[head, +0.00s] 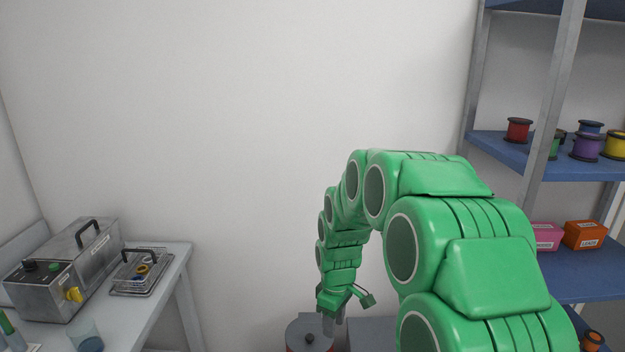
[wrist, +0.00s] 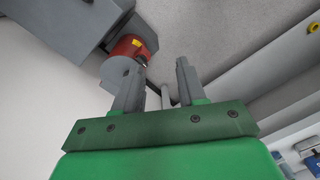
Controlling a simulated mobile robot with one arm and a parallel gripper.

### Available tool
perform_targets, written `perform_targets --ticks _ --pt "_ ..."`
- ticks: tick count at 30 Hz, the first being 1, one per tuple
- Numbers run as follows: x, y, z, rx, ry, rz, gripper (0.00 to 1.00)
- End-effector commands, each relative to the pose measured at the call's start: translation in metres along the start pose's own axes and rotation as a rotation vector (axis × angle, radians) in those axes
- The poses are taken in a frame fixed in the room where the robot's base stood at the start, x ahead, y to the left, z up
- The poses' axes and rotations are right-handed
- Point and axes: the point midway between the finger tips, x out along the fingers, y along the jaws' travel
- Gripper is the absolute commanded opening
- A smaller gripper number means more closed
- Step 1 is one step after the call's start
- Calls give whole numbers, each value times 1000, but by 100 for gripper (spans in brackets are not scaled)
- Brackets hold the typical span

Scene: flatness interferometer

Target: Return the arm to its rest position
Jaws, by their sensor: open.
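My green arm arches up in the head view and bends down at its far end. My gripper (head: 333,318) hangs low near the bottom middle of that view. In the wrist view my gripper (wrist: 160,88) shows two grey fingers spread apart, with nothing held between them. Past the fingertips lie the grey floor and a red and grey round object (wrist: 133,48) with a yellow label, apart from the fingers as far as I can tell.
A table (head: 172,262) at left bears a metal instrument (head: 75,258) and a clear lidded tray (head: 142,272). A shelf rack (head: 545,100) with spools and boxes stands at right. A grey round lid (head: 309,336) shows below my gripper. The wall area between is clear.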

Motion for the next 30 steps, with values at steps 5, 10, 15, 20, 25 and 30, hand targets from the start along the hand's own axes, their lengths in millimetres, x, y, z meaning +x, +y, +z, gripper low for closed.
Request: perform_targets --ticks 5,10,15,20,25,30 --pt "-30 -21 28 95 -4 -4 40" --pt "-54 -43 56 189 -15 -12 40" --pt "-76 -65 83 284 -20 -13 40" --pt "-93 -89 110 376 -32 -20 40" --pt "-109 -114 137 473 -39 -22 40" --pt "-121 -141 165 574 -51 -25 40"
